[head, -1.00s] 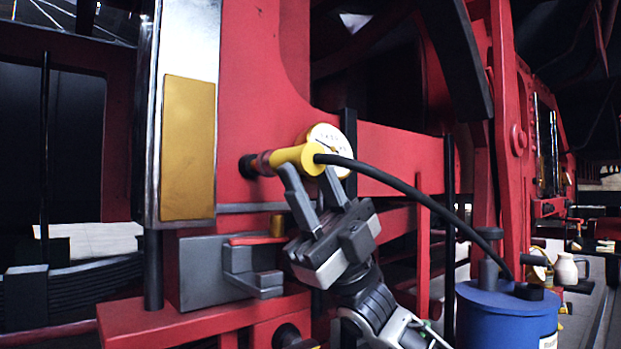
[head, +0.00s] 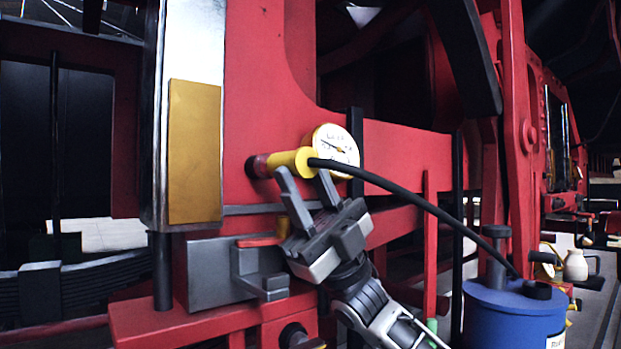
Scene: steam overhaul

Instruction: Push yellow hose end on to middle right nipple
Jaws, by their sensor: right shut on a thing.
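The yellow hose end (head: 287,160) is held level against the red frame (head: 258,110), its left tip meeting a dark reddish nipple (head: 257,167). How far it sits over the nipple I cannot tell. My right gripper (head: 302,172) comes up from below, shut on the yellow hose end. The black hose (head: 410,197) runs from its right end down to the blue drum (head: 505,315). A round white gauge (head: 337,146) is just behind and right of the hose end. My left gripper is not in view.
A grey vise-like block (head: 215,275) with a red-topped part stands below left of my right gripper. A black post (head: 357,130) rises behind the gauge. A silver and yellow column (head: 195,150) stands at left. A cream jug (head: 575,265) is far right.

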